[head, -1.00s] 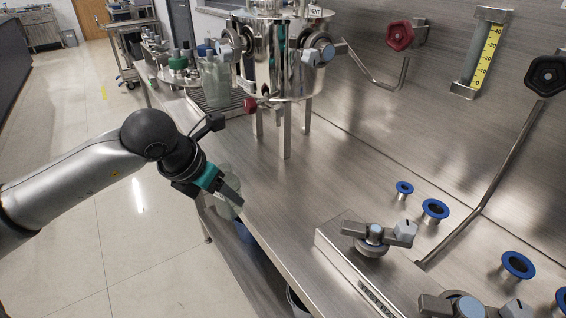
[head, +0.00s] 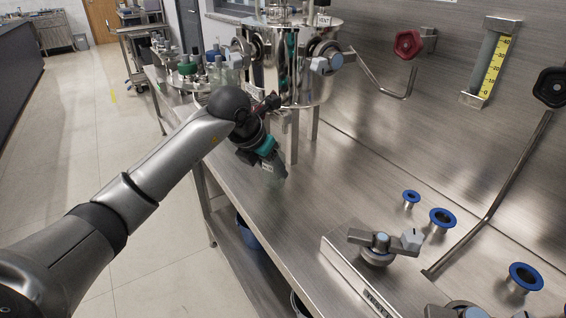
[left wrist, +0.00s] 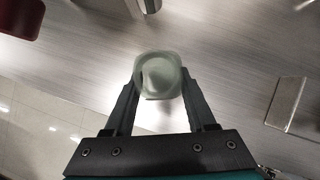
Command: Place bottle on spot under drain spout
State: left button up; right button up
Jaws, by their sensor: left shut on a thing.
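My left gripper (head: 270,161) is shut on a pale translucent bottle, held over the steel bench (head: 236,172) in front of the vessel. In the left wrist view I look down on the top of the bottle (left wrist: 158,76) between the two fingers (left wrist: 158,98). In the head view the bottle is mostly hidden by the gripper and blends with the steel. The steel vessel (head: 288,75) stands on legs behind the gripper. A red valve handle (head: 272,102) shows low at its front, partly behind my arm. I cannot make out the spout or a marked spot. My right gripper is out of view.
Bottles and green-capped ware (head: 188,68) crowd the bench's far left. A clamp fixture (head: 378,247) and blue-rimmed ports (head: 442,217) lie nearer, to the right. The bench between is clear.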

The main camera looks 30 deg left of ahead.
aim_at(283, 157)
pick_arm(q)
jog(key=shift+w+d, duration=0.2)
jog(key=shift+w, duration=0.6)
jog(key=w, duration=0.3)
jog(key=shift+d, duration=0.2)
jog(key=shift+f+b, duration=0.4)
jog(key=shift+f, duration=0.35)
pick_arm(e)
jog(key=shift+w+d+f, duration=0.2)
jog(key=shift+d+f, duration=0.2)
pick_arm(q)
jog(key=shift+s+f, duration=0.1)
jog(key=o, duration=1.3)
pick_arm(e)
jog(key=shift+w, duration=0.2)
pick_arm(q)
jog(key=shift+o, duration=0.2)
